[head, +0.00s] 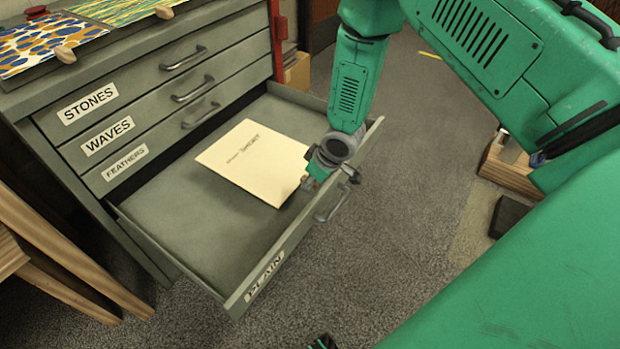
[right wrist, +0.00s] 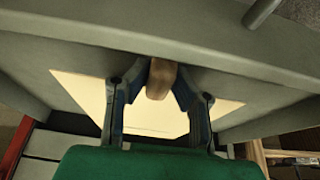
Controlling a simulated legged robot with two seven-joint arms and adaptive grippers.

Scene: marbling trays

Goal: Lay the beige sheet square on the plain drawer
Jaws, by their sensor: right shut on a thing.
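The beige sheet (head: 248,160), with small dark lettering, is over the floor of the open drawer labelled PLAIN (head: 165,222). Its edges look roughly in line with the drawer walls; I cannot tell whether it lies flat on the floor.
Shut drawers labelled STONES, WAVES and FEATHERS (head: 122,158) are stacked above the open one. Marbled sheets with wooden knobs (head: 65,54) lie on the cabinet top. A wooden frame (head: 60,255) stands at left. The drawer front wall (head: 290,245) rises beside the gripper.

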